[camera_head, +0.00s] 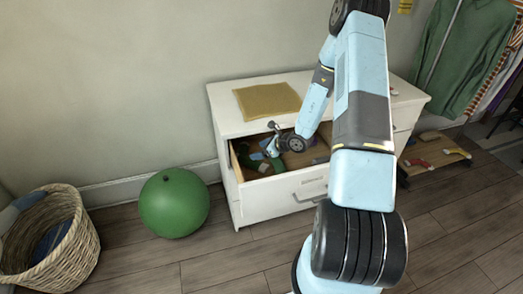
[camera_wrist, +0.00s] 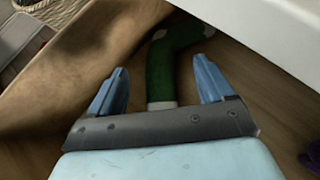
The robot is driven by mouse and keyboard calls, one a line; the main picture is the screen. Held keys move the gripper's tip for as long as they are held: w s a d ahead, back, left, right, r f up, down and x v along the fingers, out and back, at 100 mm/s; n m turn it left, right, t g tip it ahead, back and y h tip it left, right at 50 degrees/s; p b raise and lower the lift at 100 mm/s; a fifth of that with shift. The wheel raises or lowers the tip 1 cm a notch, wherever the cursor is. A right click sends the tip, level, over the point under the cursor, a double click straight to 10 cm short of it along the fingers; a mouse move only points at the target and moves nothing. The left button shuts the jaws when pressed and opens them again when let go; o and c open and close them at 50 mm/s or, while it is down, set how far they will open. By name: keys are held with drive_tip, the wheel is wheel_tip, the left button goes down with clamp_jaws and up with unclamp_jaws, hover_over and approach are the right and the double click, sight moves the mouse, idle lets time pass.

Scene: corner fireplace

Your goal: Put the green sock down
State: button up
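The green sock (camera_wrist: 160,72) shows in the wrist view, with white ends and a bend toward the upper right. It lies inside the open wooden drawer (camera_head: 284,197). My gripper (camera_wrist: 161,66) is open, its two blue fingers apart on either side of the sock with gaps at both sides. In the head view my gripper (camera_head: 272,146) reaches down into the drawer. Small green and dark items show beside it there, but I cannot tell which is the sock. Whether the sock touches the palm is unclear.
The white dresser (camera_head: 222,116) carries a tan cloth (camera_head: 268,101). A green ball (camera_head: 174,202) and a wicker basket (camera_head: 76,250) stand on the floor at left. A low wooden board (camera_head: 435,155) holds colored items at right. Clothes (camera_head: 466,55) hang above. The front floor is clear.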

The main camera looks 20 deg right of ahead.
drive_tip(key=v, duration=1.2)
drive_tip(key=s+a+r+n+g, duration=0.25)
drive_tip(key=a+r+n, duration=0.2)
drive_tip(key=r, duration=0.35)
drive_tip(key=s+a+r+n+g, duration=0.1)
drive_tip(key=s+a+r+n, duration=0.3)
drive_tip(key=r, duration=0.4)
drive_tip(key=s+a+r+n+g, duration=0.1)
drive_tip(key=s+a+r+n, duration=0.2)
drive_tip(key=r+n, duration=0.35)
drive_tip(key=s+d+r+n+t+h, duration=0.2)
drive_tip(key=s+r+n+h, duration=0.5)
drive_tip(key=s+r+n, duration=0.4)
drive_tip(key=s+d+r, duration=0.1)
drive_tip(key=s+r, duration=0.4)
drive_tip(key=s, duration=0.3)
drive_tip(key=shift+r+n+h, duration=0.3)
drive_tip(key=shift+r, duration=0.05)
drive_tip(key=shift+s, duration=0.1)
